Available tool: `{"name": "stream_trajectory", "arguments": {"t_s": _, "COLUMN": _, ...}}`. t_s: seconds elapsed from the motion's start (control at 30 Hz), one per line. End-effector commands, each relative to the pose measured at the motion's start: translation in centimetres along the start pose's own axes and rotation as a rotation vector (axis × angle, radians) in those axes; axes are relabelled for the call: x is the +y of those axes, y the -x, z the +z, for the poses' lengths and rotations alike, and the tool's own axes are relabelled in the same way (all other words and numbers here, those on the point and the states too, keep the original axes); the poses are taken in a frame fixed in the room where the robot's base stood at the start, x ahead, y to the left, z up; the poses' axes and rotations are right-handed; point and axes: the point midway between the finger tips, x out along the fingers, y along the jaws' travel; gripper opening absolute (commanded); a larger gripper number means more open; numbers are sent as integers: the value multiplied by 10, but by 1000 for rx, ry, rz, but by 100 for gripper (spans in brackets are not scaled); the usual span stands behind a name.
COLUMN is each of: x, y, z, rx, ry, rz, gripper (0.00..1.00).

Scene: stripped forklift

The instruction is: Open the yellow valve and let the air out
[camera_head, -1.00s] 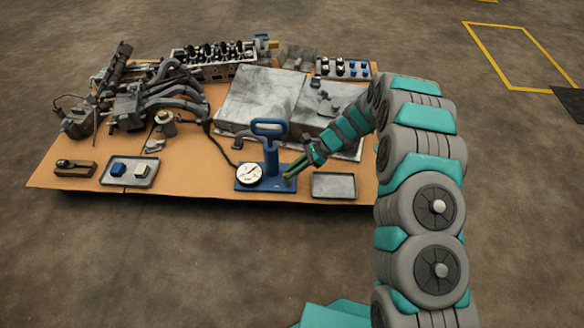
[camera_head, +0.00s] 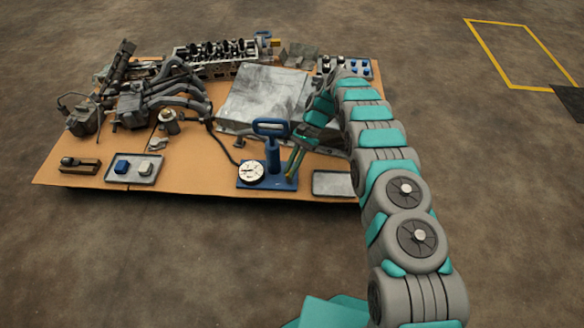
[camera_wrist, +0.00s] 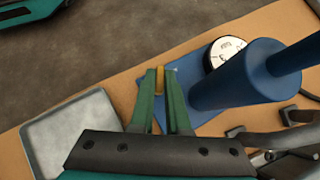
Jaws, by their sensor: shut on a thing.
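A blue hand pump (camera_head: 273,155) with a loop handle stands upright on a blue base plate (camera_head: 262,184) at the front of the cardboard. It also shows in the wrist view (camera_wrist: 235,78). A round white gauge (camera_head: 251,171) sits at the left of the base, partly hidden behind the pump in the wrist view (camera_wrist: 224,50). My gripper (camera_head: 291,180) reaches down to the base, right of the pump cylinder. In the wrist view its green fingers (camera_wrist: 160,74) are shut on the yellow valve (camera_wrist: 160,80), a small upright yellow piece. The gauge needle is too small to read surely.
An empty grey tray (camera_head: 333,184) lies just right of the pump. A tray with a blue and a white block (camera_head: 133,169) lies to the left. A hose (camera_head: 222,147) runs from the pump toward engine parts. A large metal case (camera_head: 263,97) stands behind.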

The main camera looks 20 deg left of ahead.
Motion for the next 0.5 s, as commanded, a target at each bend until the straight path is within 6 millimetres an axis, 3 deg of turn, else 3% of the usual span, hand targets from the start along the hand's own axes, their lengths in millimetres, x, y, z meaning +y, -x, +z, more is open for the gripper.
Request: {"name": "stream_trajectory", "arguments": {"t_s": 0.5, "x": 0, "y": -1, "z": 0, "rx": -2, "ry": 40, "rz": 44, "gripper": 0}}
